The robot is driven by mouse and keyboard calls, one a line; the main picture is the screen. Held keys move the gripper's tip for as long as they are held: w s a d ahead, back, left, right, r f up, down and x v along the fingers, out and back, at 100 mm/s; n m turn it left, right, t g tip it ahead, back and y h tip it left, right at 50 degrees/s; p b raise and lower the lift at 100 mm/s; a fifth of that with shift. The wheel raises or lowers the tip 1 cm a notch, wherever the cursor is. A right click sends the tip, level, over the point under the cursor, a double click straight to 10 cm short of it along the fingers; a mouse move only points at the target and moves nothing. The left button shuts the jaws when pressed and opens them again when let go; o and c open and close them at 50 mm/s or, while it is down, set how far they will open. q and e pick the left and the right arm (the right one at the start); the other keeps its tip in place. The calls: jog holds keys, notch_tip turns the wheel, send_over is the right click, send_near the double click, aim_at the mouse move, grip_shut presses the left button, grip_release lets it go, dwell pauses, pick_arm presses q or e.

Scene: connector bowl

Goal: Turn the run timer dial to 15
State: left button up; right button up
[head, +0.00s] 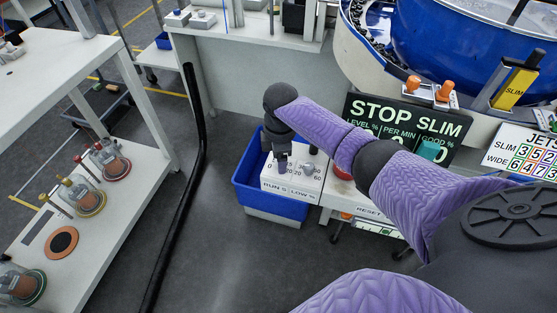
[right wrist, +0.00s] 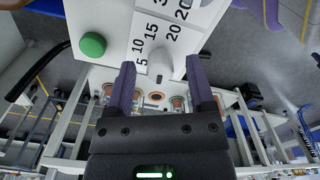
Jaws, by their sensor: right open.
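The white dial panel (head: 290,185) stands over a blue bin and carries the labels "RUN S" and "LOW %". My right gripper (head: 283,160) is above its left, RUN S side and hides most of that dial. In the right wrist view the pale grey dial knob (right wrist: 160,65) shows beside a scale of 5, 10, 15 and 20. The right gripper (right wrist: 162,68) is open, with one purple finger on each side of the knob and visible gaps to it. Which number the knob points at I cannot tell. My left gripper is not in view.
A second knob (head: 308,168) sits close on the panel's right. A green button (right wrist: 92,44) shows in the wrist view. A STOP SLIM display (head: 405,125) stands to the right.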

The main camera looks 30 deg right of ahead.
jog(key=shift+f, duration=0.5)
grip_shut()
